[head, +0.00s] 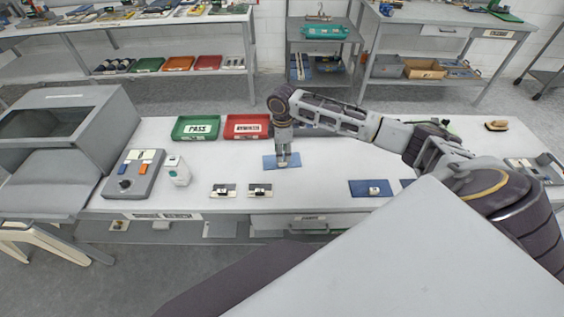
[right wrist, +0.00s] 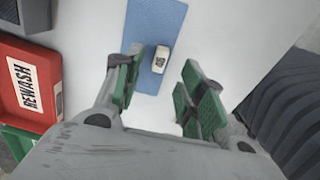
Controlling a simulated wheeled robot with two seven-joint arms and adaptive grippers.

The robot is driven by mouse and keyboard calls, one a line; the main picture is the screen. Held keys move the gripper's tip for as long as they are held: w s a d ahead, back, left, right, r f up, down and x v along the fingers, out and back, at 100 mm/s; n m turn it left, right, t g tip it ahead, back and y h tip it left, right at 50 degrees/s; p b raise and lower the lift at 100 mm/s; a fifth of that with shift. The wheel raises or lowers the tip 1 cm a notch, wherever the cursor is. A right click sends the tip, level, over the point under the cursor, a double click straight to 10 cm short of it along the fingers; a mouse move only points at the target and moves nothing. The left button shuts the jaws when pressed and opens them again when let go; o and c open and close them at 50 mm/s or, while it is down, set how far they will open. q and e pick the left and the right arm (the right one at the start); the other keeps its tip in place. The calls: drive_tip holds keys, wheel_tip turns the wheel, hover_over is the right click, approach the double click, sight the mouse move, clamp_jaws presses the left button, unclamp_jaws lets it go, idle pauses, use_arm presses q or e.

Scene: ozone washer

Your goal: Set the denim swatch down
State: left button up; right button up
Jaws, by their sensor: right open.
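The blue denim swatch (head: 270,162) lies flat on the white table, in front of the red tray. In the right wrist view the swatch (right wrist: 158,25) runs up from between the fingers, with a small white block (right wrist: 161,59) bearing a dark printed mark on it. My right gripper (head: 284,157) points down over the swatch and hides part of it. In the right wrist view its green-padded fingers (right wrist: 163,88) are spread apart, with nothing gripped between them. My left gripper is not in view.
A green PASS tray (head: 195,128) and a red REWASH tray (head: 246,127) stand behind the swatch. Another blue swatch (head: 358,188) with a white block lies to the right. A control box (head: 133,176) and a grey machine (head: 75,115) stand at left.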

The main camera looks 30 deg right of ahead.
drive_tip(key=shift+f, duration=2.25)
clamp_jaws()
